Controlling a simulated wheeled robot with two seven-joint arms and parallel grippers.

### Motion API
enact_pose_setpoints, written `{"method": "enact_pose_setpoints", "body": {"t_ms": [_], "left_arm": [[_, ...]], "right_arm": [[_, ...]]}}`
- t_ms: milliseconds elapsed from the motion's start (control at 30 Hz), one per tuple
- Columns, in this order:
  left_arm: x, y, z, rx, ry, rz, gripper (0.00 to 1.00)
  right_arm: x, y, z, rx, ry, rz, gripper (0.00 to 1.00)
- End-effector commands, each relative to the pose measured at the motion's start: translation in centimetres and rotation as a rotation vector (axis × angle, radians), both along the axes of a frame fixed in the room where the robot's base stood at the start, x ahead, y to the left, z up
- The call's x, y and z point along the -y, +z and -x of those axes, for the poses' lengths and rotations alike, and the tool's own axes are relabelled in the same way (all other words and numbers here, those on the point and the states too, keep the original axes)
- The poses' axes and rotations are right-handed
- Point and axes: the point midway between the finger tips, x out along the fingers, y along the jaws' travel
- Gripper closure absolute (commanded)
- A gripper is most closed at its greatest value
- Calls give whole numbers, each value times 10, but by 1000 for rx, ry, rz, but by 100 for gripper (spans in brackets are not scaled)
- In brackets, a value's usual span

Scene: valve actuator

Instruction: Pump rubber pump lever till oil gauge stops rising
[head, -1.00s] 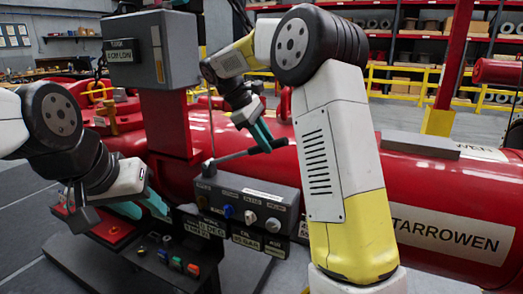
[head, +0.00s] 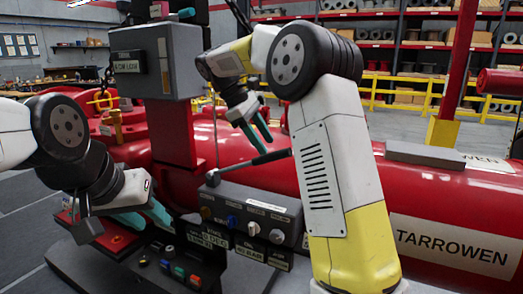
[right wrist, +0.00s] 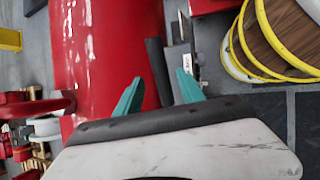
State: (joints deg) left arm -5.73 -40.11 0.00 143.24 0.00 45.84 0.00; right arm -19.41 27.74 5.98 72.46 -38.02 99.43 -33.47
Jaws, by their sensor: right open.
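The pump lever has a dark handle (head: 268,157) that slopes up to the right from a joint on the grey control box (head: 250,200). My right gripper (head: 262,134) is open just above the handle and appears apart from it. In the right wrist view, a dark bar that looks like the handle (right wrist: 156,65) lies beyond and between the parted teal fingers (right wrist: 160,80). My left gripper (head: 150,214) has its teal fingers apart and empty, left of the control box. I cannot identify the oil gauge; a grey box (head: 180,62) carries a small display with unclear text.
A large red cylinder (head: 370,180) fills the space behind the lever. Blue and white knobs line the control box's front. A lower panel (head: 150,262) with coloured buttons stands below my left gripper. Shelves and a yellow railing are far behind.

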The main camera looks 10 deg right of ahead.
Motion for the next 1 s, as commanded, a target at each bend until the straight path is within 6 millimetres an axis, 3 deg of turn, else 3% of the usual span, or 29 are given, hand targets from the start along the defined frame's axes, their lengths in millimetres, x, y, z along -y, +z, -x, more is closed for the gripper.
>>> {"method": "enact_pose_setpoints", "body": {"t_ms": [233,667,833,1000], "left_arm": [[0,0,0,0,0,0,64],[0,0,0,0,0,0,64],[0,0,0,0,0,0,64],[0,0,0,0,0,0,64]], "right_arm": [[-17,27,-2,1,1,0,54],[-16,32,1,6,-4,-7,54],[1,39,25,80,-47,-89,54],[26,39,76,215,-158,-257,54]]}}
